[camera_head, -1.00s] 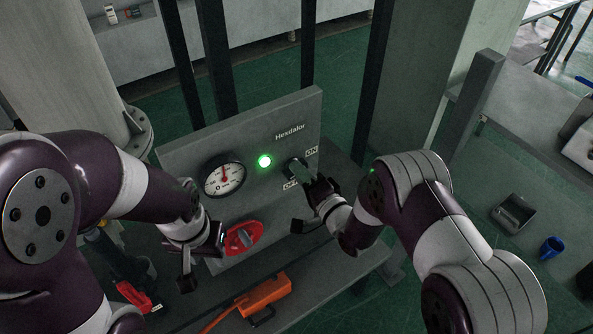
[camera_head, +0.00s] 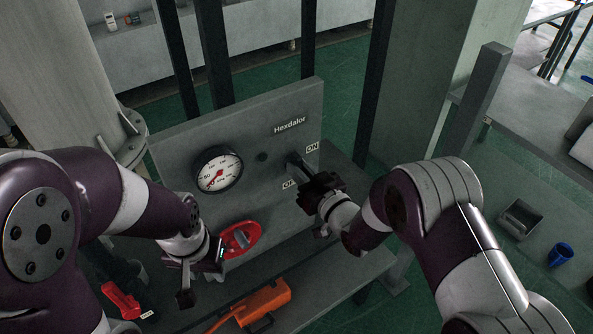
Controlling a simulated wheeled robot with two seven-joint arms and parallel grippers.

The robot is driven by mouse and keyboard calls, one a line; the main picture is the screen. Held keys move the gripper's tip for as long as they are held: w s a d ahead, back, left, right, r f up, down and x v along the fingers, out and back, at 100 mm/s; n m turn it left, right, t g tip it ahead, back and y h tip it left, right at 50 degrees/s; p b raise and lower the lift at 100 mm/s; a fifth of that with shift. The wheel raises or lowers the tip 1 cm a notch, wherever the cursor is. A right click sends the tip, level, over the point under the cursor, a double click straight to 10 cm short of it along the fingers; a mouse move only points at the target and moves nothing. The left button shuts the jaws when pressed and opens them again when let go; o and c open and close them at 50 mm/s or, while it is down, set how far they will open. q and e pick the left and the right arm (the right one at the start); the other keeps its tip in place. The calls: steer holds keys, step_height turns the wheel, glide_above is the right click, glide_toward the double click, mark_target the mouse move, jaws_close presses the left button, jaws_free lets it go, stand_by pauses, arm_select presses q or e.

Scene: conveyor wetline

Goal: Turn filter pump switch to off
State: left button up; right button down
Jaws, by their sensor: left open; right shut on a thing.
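The pump switch (camera_head: 294,161) is a dark handle on the grey panel labelled Hexdalor (camera_head: 270,113), between the ON label (camera_head: 312,147) and the OFF label (camera_head: 289,184). My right gripper (camera_head: 310,181) is at the switch and shut on its handle; the gripper hides much of it. The indicator lamp (camera_head: 262,157) is dark. The pressure gauge (camera_head: 218,170) has its red needle pointing down and left, near the low end. My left gripper (camera_head: 203,280) is open and empty, in front of the panel's lower left, left of the red valve handle (camera_head: 240,238).
An orange tool (camera_head: 262,301) lies on the grey bench below the panel. A red object (camera_head: 121,299) lies at the lower left. A grey tray (camera_head: 521,217) and a blue cup (camera_head: 560,254) stand on the right. Dark posts rise behind the panel.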

steer(key=c, duration=1.5)
jaws_free()
steer(key=shift+n, duration=0.3)
steer(key=o, duration=0.4)
steer(key=p+v, duration=0.1)
steer(key=v, duration=0.6)
steer(key=shift+f, duration=0.1)
